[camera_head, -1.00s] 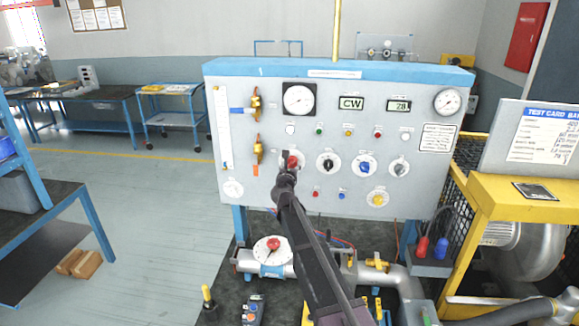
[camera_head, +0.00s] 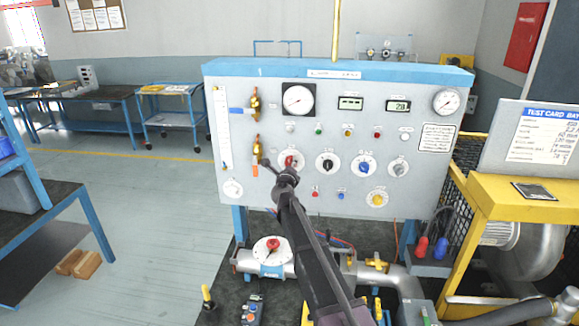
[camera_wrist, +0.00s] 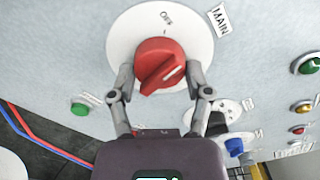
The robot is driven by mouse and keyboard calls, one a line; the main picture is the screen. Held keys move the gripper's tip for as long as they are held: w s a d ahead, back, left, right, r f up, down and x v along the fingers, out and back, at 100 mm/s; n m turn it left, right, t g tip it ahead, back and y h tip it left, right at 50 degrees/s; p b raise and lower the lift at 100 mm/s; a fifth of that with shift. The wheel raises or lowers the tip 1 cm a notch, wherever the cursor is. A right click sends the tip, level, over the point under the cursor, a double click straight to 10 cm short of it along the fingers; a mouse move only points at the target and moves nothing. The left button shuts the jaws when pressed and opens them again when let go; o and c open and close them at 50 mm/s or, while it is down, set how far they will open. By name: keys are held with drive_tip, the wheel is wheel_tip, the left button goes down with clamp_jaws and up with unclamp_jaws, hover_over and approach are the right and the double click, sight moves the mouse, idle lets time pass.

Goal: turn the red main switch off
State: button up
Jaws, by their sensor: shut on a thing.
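The red main switch (camera_wrist: 152,58) is a red knob on a round white plate (camera_wrist: 118,45) on the panel. In the wrist view an OFF label and a tick are above it, with a MAIN label at the upper right. The white line on the knob points right and slightly up, away from the OFF tick. My gripper (camera_wrist: 160,76) is shut on the knob, one finger on each side. In the head view the red switch (camera_head: 291,157) shows just above my gripper (camera_head: 284,167), which hides its lower part.
The grey panel (camera_head: 225,200) carries other knobs close by: a black one (camera_head: 327,160), a blue one (camera_head: 365,166) and a yellow one (camera_head: 377,198). Brass valves (camera_head: 257,145) stand to the left. A pipe with a red-knobbed dial (camera_head: 272,247) lies below.

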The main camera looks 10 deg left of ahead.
drive_tip(key=n, duration=0.6)
drive_tip(key=shift+w+r+n, duration=0.1)
drive_tip(key=shift+n, duration=0.3)
drive_tip(key=o, duration=1.2)
drive_tip(key=shift+s+a, duration=0.2)
drive_tip(key=shift+s, duration=5.85)
drive_tip(key=shift+d+n+y, duration=0.1)
drive_tip(key=shift+n+y, duration=0.2)
drive_tip(key=shift+n, duration=0.1)
